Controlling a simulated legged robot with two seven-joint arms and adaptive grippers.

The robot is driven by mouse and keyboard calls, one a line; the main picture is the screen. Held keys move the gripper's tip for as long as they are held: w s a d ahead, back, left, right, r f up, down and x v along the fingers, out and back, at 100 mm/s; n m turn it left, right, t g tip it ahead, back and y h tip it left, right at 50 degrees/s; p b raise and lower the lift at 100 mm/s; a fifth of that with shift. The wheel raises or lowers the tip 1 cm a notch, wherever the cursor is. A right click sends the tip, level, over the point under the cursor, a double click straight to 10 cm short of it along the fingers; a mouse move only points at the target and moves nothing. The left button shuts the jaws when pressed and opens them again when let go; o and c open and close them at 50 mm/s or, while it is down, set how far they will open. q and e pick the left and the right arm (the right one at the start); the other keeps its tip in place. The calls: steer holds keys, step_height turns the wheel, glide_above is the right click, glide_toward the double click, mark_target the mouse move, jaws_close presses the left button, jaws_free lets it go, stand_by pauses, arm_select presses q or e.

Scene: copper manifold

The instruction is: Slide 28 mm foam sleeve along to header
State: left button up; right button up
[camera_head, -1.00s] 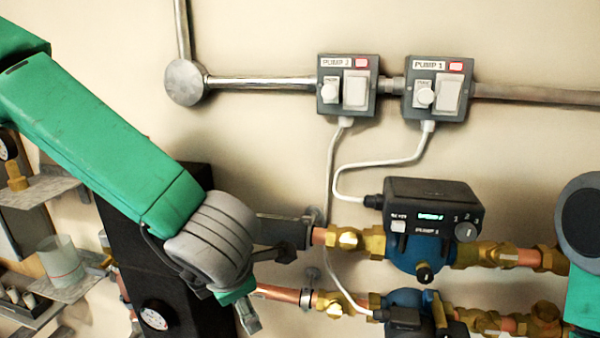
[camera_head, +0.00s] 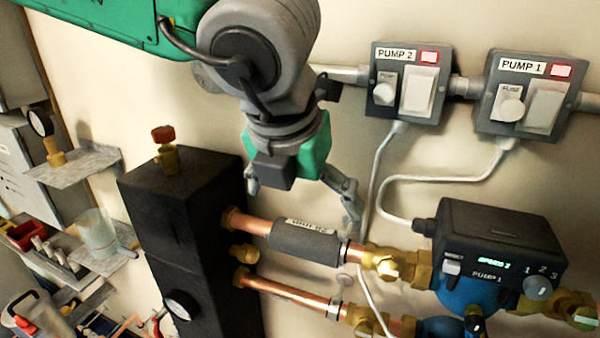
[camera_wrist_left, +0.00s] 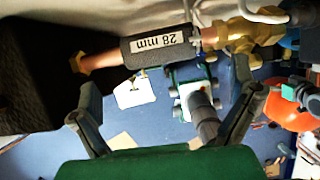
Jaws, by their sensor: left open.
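The grey foam sleeve (camera_head: 305,243), labelled 28 mm, sits around the upper copper pipe (camera_head: 247,223). Bare copper shows between its left end and the black header (camera_head: 185,235). My left gripper (camera_head: 302,192) is open and empty above the sleeve, its fingers pointing down and spread along the pipe. In the left wrist view the sleeve (camera_wrist_left: 158,45) lies in the span between the open fingers (camera_wrist_left: 168,98), ahead of the tips and apart from them. The header (camera_wrist_left: 40,75) is at the left there.
The blue Pump 1 (camera_head: 490,265) and brass valve (camera_head: 385,262) stand right of the sleeve. A second copper pipe (camera_head: 290,292) runs below. A white cable (camera_head: 377,180) hangs close to my right-hand finger. A gauge (camera_head: 180,305) is on the header.

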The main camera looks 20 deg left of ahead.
mark_target(304, 228)
arm_select(q)
steer(key=x, duration=0.5)
steer(key=a+x, duration=0.1)
steer(key=x, duration=0.1)
steer(key=shift+w+f, duration=0.15)
steer(key=shift+f, duration=0.1)
steer(key=shift+w+d+f, duration=0.1)
steer(key=shift+w+f, duration=0.1)
steer(key=shift+f, duration=0.3)
steer(key=shift+d, duration=0.15)
steer(key=c, duration=0.8)
steer(key=shift+c, duration=0.3)
steer(key=shift+a, duration=0.3)
